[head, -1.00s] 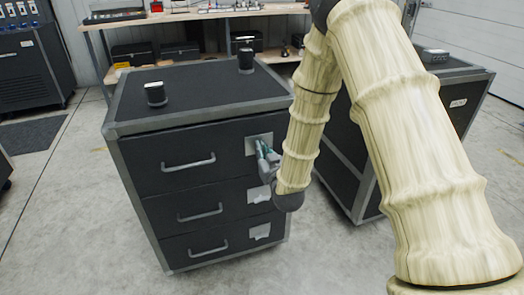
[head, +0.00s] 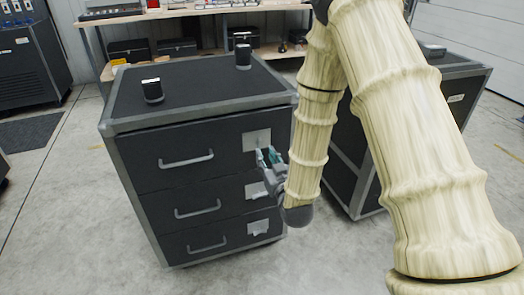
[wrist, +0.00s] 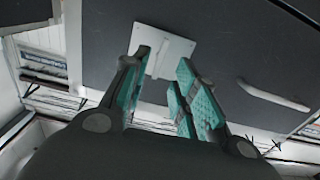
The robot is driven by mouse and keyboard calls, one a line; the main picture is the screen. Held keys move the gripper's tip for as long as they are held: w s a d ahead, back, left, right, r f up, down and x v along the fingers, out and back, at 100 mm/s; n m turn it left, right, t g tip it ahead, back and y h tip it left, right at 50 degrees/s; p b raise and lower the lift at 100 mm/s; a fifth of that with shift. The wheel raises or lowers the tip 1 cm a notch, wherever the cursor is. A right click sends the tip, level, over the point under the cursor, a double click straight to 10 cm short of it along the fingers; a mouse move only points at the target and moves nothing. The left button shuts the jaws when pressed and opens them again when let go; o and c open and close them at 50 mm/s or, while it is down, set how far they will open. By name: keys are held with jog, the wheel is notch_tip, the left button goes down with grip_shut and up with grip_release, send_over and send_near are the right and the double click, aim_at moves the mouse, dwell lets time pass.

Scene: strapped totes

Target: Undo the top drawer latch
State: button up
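The dark cabinet (head: 135,126) has three drawers, each with a handle and a pale latch plate at its right side. The top drawer's latch plate (head: 257,138) is on the drawer front, right of the top handle (head: 187,162). In the wrist view the plate (wrist: 166,43) shows just beyond the fingers, with a pale tab at its edge. My gripper (head: 268,155) is just in front of the plate's lower part. Its teal-padded fingers (wrist: 163,72) are apart, with the tab seen between their tips. I cannot tell whether they touch it.
The middle latch plate (head: 255,190) is partly behind my gripper, and the bottom plate (head: 258,227) is below. Two small dark objects (head: 152,90) (head: 243,57) stand on the cabinet top. A second dark case (head: 460,92) stands close on the right, behind my arm. Floor is clear in front.

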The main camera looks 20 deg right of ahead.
jog(key=shift+s+d, duration=0.1)
jog(key=shift+s, duration=2.5)
jog(key=s+f+g, duration=0.5)
jog(key=s+f, duration=0.3)
jog(key=f, duration=0.5)
jog(key=s+f+g, duration=0.5)
jog(key=s+f, duration=0.2)
jog(key=f, duration=0.6)
jog(key=s+f+g, duration=0.4)
jog(key=s+f, duration=0.3)
jog(key=s, duration=0.4)
jog(key=s+f+m+g, duration=0.1)
jog(key=s+f+g, duration=0.25)
jog(key=s, duration=0.75)
notch_tip(320, 180, up, 15)
jog(key=p, duration=1.4)
jog(key=shift+a+h, duration=0.25)
jog(key=shift+h, duration=0.05)
jog(key=shift+f+g, duration=0.1)
jog(key=shift+g, duration=0.15)
jog(key=shift+c, duration=0.2)
